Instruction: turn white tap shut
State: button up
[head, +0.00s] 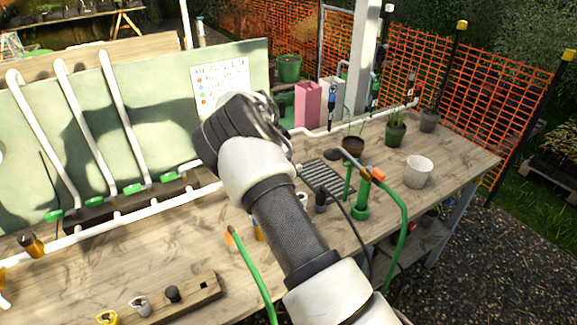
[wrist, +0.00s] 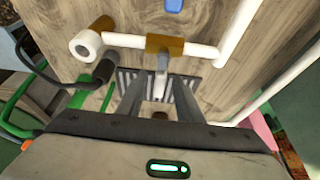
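The tap in the wrist view has a brown body (wrist: 165,45) on a white pipe (wrist: 120,41). Its pale grey-white lever (wrist: 161,66) points down toward my gripper (wrist: 159,84). My gripper is open, with its two dark fingers apart. The lever appears between or just beyond the fingertips; I cannot tell whether either finger touches it. In the head view my arm and wrist hide the gripper and this tap.
A wooden bench (head: 455,170) carries a dark slotted grate (head: 325,177), a white pot (head: 418,171), plant pots and a green hose (head: 401,225). White pipes with green fittings run along the green back panel (head: 150,130). A wooden block with small caps (head: 205,287) lies in front.

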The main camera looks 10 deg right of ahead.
jog(key=v, duration=1.7)
jog(key=shift+a+r, duration=0.15)
jog(key=shift+s, duration=0.2)
